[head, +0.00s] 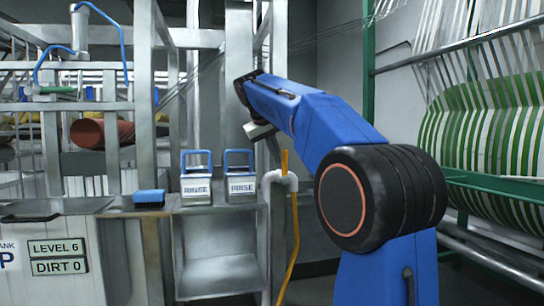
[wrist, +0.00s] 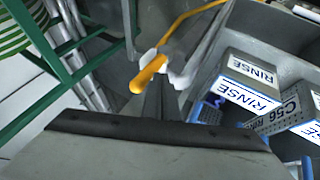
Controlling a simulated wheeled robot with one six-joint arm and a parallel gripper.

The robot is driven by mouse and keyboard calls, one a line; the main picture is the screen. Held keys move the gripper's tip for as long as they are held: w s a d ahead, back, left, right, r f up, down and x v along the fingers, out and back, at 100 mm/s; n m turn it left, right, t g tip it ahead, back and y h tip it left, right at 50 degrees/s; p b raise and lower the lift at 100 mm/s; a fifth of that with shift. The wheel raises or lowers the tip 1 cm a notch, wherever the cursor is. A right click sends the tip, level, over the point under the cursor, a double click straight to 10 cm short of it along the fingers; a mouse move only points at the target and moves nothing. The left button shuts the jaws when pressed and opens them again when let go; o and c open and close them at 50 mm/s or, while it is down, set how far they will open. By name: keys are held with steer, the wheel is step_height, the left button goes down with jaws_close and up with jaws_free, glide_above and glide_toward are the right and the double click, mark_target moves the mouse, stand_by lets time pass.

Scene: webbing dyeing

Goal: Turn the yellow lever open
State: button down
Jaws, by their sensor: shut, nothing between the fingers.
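The yellow lever (head: 284,161) stands upright on a white valve (head: 281,180), right of the steel bench in the head view. In the wrist view the lever (wrist: 149,74) points down-left from the white valve (wrist: 172,67), just beyond my fingertips. My gripper (head: 262,132) is above and a little left of the lever in the head view. In the wrist view my gripper (wrist: 160,99) is shut and empty, close to the lever. I cannot tell whether they touch.
A yellow hose (head: 294,240) runs down below the valve. Two rinse containers (head: 196,187) (head: 240,188) with blue handles stand on the bench to the left. A blue-topped block (head: 149,198) is beside them. A green frame (head: 369,70) with striped webbing stands at right.

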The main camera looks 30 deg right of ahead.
mark_target(287, 157)
steer(key=shift+d, duration=0.1)
stand_by(0.3)
steer(key=d+y, duration=0.2)
steer(key=s+d+m+t+y, duration=0.1)
steer(key=y, duration=0.1)
steer(key=shift+s+d+r, duration=0.1)
steer(key=shift+d+r, duration=0.25)
steer(key=s+d+f+m+t+y, duration=0.2)
steer(key=d+f+m+t+y, duration=0.1)
steer(key=d+f+y, duration=0.3)
steer(key=shift+s+d+f+t+y, duration=0.3)
steer(key=shift+d+y, duration=0.85)
steer(key=shift+y, duration=1.15)
steer(key=shift+w, duration=0.1)
